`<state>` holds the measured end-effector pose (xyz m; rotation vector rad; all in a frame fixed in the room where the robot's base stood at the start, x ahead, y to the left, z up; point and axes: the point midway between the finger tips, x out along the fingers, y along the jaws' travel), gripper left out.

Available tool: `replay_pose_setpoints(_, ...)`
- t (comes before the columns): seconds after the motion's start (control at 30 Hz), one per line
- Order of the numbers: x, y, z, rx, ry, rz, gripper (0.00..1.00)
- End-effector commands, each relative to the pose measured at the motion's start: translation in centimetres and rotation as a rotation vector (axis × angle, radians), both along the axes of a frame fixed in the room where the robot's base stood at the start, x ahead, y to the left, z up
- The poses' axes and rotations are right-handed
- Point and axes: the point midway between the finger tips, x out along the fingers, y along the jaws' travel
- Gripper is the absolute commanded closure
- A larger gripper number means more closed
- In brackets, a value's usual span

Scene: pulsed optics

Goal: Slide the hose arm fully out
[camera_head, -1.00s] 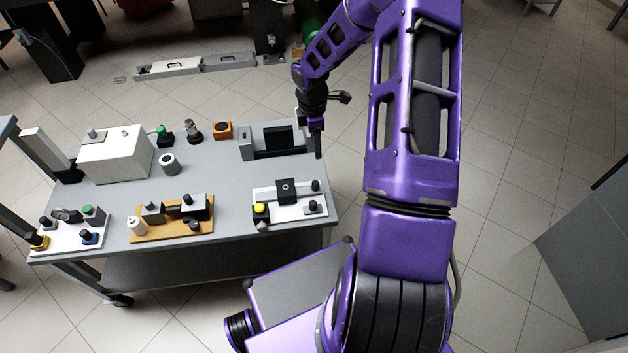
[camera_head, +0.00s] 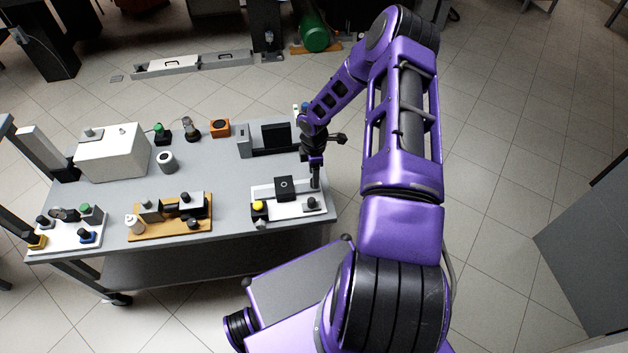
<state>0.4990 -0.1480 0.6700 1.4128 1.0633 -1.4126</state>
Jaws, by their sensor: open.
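My gripper (camera_head: 315,184) points down at the right end of the white board (camera_head: 272,213) on the table's front right. The board carries a black block (camera_head: 285,186), a yellow-topped part (camera_head: 258,206) and a small grey part with a black knob (camera_head: 310,203). No part is clearly recognisable as the hose arm at this size. My gripper's jaws are open, with nothing visibly held.
Behind my gripper stands a grey rail with a black upright plate (camera_head: 276,137). Left of the board is a wooden board with several fittings (camera_head: 172,233). A white box (camera_head: 110,152) stands at the back left. The grey tabletop (camera_head: 222,170) is bare in the middle.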

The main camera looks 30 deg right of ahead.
Motion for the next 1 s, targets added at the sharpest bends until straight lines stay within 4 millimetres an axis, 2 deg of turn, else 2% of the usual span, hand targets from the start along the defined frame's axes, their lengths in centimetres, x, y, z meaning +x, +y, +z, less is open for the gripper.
replay_pose_setpoints(0.1, 0.0, 0.1, -1.8, 0.001, 0.001, 0.0, 0.39)
replay_pose_setpoints(0.23, 0.0, 0.0, -2.7, 0.0, 0.0, 0.001, 0.39)
replay_pose_setpoints(0.57, 0.0, 0.0, -3.1, 0.0, 0.0, 0.0, 0.39)
replay_pose_setpoints(0.9, 0.0, 0.0, -3.0, 0.0, 0.0, 0.0, 0.98)
replay_pose_setpoints(1.0, 0.0, 0.0, -3.0, 0.0, 0.0, 0.0, 1.0)
